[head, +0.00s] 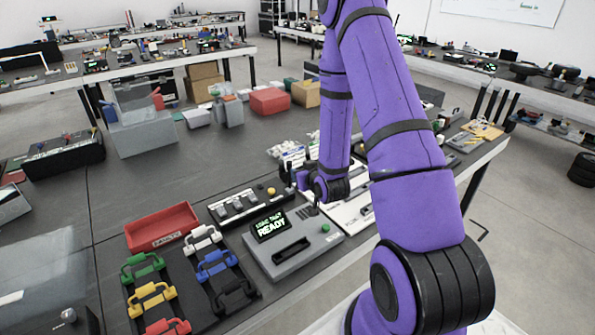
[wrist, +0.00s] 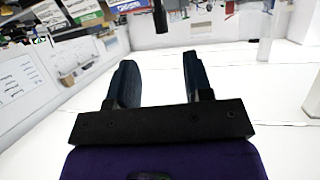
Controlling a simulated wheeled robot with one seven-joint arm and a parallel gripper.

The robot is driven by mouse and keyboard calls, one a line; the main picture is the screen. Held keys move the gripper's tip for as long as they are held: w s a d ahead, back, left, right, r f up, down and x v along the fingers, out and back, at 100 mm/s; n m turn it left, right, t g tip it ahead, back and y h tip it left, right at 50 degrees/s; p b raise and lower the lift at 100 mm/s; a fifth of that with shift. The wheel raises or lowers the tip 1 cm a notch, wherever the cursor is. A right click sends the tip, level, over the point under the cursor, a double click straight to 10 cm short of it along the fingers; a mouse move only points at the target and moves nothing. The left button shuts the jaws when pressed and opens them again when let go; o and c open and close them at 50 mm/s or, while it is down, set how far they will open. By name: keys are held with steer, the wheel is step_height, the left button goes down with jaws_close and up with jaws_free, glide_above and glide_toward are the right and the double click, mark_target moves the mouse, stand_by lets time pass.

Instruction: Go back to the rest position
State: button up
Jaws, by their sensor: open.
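My purple arm (head: 400,110) rises and bends over the right part of the workbench in the head view. Its wrist end hangs low behind the tester box with the green READY display (head: 270,228). The fingertips are hard to make out there. In the wrist view my gripper (wrist: 160,78) shows two dark fingers well apart, with nothing between them. White surfaces and blurred boxes lie beyond the fingers.
A red tray (head: 162,229) and racks of coloured handles, including a blue one (head: 216,264), stand left of the tester. A switch panel (head: 240,207) lies behind it. The bench's left middle (head: 180,180) is mostly clear.

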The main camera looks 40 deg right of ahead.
steer(key=shift+s+a+r, duration=0.15)
steer(key=shift+s+r, duration=0.1)
steer(key=shift+s, duration=0.4)
steer(key=s+a+r+g, duration=0.1)
steer(key=a+r, duration=0.2)
steer(key=r, duration=0.4)
steer(key=s+a+r+n+g+y, duration=0.1)
steer(key=s+a+r+g, duration=0.15)
steer(key=r, duration=0.55)
steer(key=s+a+r+g, duration=0.1)
steer(key=a+r, duration=0.2)
steer(key=r, duration=0.4)
steer(key=s+a+r+g, duration=0.1)
steer(key=s+a+r, duration=0.1)
steer(key=s+r, duration=0.2)
steer(key=s+a+r+g+y, duration=0.1)
steer(key=s+a+r, duration=0.2)
steer(key=s, duration=0.8)
steer(key=s+a+r+n+g, duration=0.1)
steer(key=s+a+r, duration=0.1)
steer(key=s+r, duration=0.3)
steer(key=shift+s+a+g+y, duration=0.25)
steer(key=shift+s+g+y, duration=0.1)
steer(key=shift+s, duration=0.9)
